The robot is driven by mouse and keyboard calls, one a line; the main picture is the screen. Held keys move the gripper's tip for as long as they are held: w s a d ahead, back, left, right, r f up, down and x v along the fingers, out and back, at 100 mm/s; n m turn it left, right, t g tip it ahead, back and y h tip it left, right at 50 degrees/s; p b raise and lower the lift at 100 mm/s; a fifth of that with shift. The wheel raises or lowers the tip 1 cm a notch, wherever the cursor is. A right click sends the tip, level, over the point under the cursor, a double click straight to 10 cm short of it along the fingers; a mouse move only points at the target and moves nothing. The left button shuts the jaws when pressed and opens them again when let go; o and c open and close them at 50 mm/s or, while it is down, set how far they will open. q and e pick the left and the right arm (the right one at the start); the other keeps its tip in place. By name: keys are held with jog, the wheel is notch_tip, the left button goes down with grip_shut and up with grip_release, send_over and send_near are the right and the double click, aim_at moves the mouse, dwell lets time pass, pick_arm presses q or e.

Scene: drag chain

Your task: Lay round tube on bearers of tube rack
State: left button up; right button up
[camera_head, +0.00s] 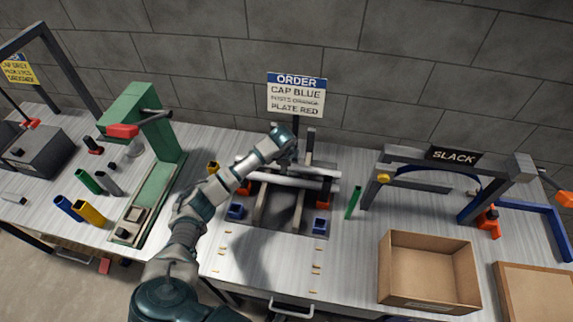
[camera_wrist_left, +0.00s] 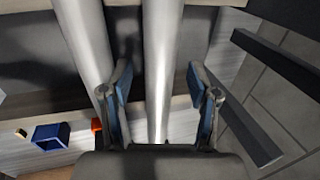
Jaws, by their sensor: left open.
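Two pale round tubes lie side by side across the dark bearers of the tube rack (camera_head: 261,207) in the middle of the bench. The front tube (camera_head: 290,181) and the rear tube (camera_head: 322,171) are partly hidden by my left arm. My left gripper (camera_head: 287,158) is over the back of the rack, pointing down. In the left wrist view my gripper (camera_wrist_left: 160,85) is open, with one tube (camera_wrist_left: 160,65) running between its fingers. The other tube (camera_wrist_left: 86,45) runs just outside the left-hand finger. I cannot tell whether the fingers touch either tube.
Blue blocks (camera_head: 236,212) and orange blocks flank the rack. An order sign (camera_head: 296,96) stands behind. A green press (camera_head: 155,150) is at left; a slack gantry (camera_head: 452,165) and cardboard box (camera_head: 428,306) are at right.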

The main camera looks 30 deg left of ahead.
pick_arm(q)
jog(key=v, duration=1.1)
jog(key=shift+r, duration=0.45)
jog(key=shift+s, duration=0.1)
